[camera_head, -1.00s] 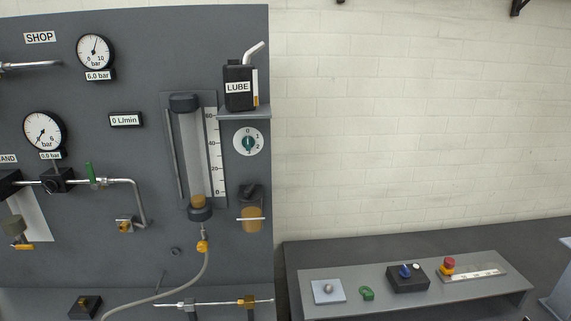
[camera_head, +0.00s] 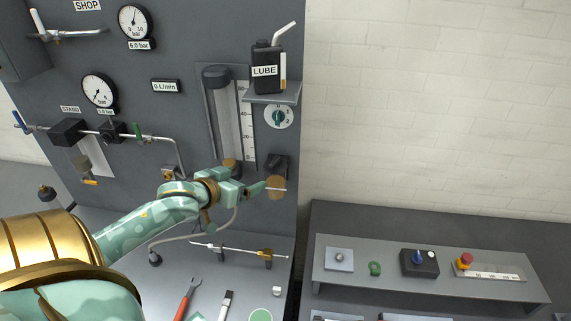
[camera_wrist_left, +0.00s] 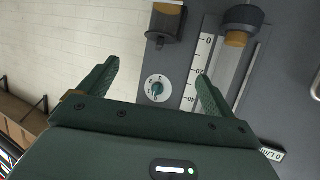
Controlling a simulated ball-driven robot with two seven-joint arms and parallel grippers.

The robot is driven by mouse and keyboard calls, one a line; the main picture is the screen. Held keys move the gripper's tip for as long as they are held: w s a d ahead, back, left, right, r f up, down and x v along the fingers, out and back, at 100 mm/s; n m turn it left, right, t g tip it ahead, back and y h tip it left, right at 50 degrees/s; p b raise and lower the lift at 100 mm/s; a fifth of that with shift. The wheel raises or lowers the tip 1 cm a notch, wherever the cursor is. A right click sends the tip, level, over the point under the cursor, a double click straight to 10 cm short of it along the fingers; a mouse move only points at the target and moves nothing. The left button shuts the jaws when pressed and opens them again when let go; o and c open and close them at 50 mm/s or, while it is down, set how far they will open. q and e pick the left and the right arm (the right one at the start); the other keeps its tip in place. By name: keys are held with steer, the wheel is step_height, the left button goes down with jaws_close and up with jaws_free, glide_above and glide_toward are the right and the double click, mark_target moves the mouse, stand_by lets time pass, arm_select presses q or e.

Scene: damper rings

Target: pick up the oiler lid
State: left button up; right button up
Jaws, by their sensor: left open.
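The oiler on the panel has a black top part (camera_head: 278,163) over an amber bowl (camera_head: 275,187). I cannot tell where its lid parts from the black body. In the left wrist view, turned upside down, the black top (camera_wrist_left: 163,28) sits near the upper edge, beyond the fingertips. My left gripper (camera_head: 246,180) is open and empty, just left of the oiler in the head view, and overlaps the flow tube's lower end. In the wrist view its fingers (camera_wrist_left: 155,76) stand wide apart, with the dial between them in the picture. My right gripper is not in view.
A black LUBE can (camera_head: 267,72) stands on a small shelf (camera_head: 272,97) above the oiler, with a round dial (camera_head: 279,117) between. The flow tube (camera_head: 229,120) is to the left. A grey console (camera_head: 395,288) with buttons is at the lower right. Tools lie on the bench below.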

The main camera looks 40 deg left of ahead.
mark_target(270, 165)
arm_select(q)
steer(key=x, duration=0.9)
steer(key=shift+w, duration=0.4)
steer(key=shift+w+a+f, duration=0.15)
steer(key=shift+w+f, duration=0.05)
steer(key=shift+w, duration=0.1)
steer(key=x, duration=0.1)
steer(key=p+x, duration=0.1)
steer(key=x, duration=0.2)
steer(key=shift+w+a+r+p, duration=0.1)
steer(key=shift+w+r+p, duration=0.05)
steer(key=shift+w+p, duration=0.2)
steer(key=shift+w, duration=0.3)
steer(key=shift+s, duration=0.15)
steer(key=shift+s, duration=0.1)
steer(key=c, duration=1)
